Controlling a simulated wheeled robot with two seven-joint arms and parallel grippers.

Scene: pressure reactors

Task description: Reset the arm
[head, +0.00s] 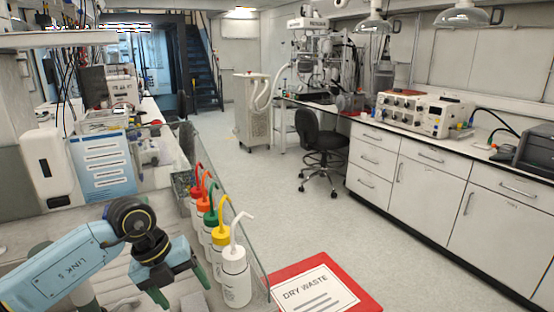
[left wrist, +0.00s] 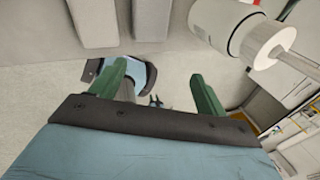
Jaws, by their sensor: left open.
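My left arm (head: 60,275) comes in from the left in the head view, light blue with a black wrist joint. My left gripper (head: 182,286) hangs below that joint, to the left of a row of wash bottles. Its jaws are open with nothing between them. The left wrist view shows its two green fingers (left wrist: 158,82) spread apart, with floor beyond them. My right gripper shows in neither view.
Wash bottles with coloured caps stand close to the right of my left gripper; the white-capped bottle (head: 236,275) is nearest. A red dry waste bin (head: 365,298) is at the bottom. A black chair (head: 322,150) stands by the right bench. The middle floor is clear.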

